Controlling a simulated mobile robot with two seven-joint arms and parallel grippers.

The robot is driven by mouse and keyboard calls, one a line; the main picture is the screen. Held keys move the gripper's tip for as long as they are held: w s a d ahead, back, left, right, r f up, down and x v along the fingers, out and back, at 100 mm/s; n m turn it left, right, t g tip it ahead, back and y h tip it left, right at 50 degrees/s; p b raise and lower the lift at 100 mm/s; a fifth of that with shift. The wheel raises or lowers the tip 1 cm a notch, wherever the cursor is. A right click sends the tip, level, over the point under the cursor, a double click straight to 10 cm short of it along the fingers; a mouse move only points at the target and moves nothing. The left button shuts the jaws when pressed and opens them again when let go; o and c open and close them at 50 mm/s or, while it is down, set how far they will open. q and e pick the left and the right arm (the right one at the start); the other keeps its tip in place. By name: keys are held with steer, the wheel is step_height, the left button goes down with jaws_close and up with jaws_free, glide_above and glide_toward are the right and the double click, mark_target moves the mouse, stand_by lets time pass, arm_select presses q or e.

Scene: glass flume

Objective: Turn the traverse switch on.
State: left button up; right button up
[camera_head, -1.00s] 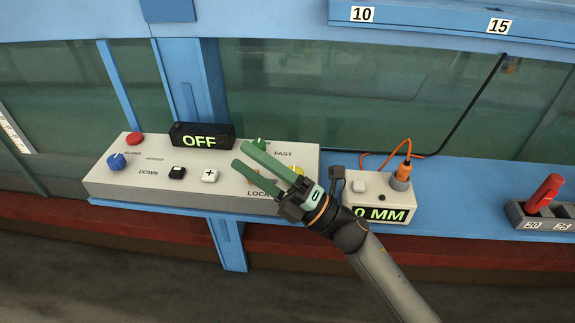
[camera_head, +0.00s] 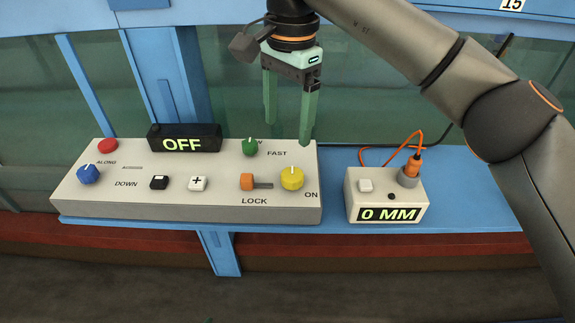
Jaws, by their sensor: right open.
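The sloped control panel (camera_head: 110,205) carries a yellow knob (camera_head: 292,179) with its white mark pointing up and the word ON at its lower right. An orange slider (camera_head: 247,181) sits at the left end of its slot above the word LOCK. The black display (camera_head: 183,138) reads OFF. My right gripper (camera_head: 289,132) is open and empty. Its green fingers point down above the panel's back right part, behind the yellow knob and apart from it. A tiny green tip at the bottom edge may be my left gripper, too little to tell.
A green knob (camera_head: 249,147) stands close to the right gripper's fingers. Blue (camera_head: 88,174) and red (camera_head: 107,146) controls are at the left. A small box (camera_head: 390,195) reading 0 MM, with an orange plug and cable, stands right of the panel. Glass lies behind.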

mark_target(291, 175)
steer(key=f, duration=0.7)
steer(key=d+f, duration=0.1)
steer(key=f, duration=0.2)
steer(key=shift+w+f, duration=0.15)
steer(key=shift+f, duration=0.1)
steer(key=shift+a+f, duration=0.1)
steer(key=shift+f, duration=0.6)
steer(key=shift+c, duration=0.2)
steer(key=shift+c, duration=0.7)
jaws_close()
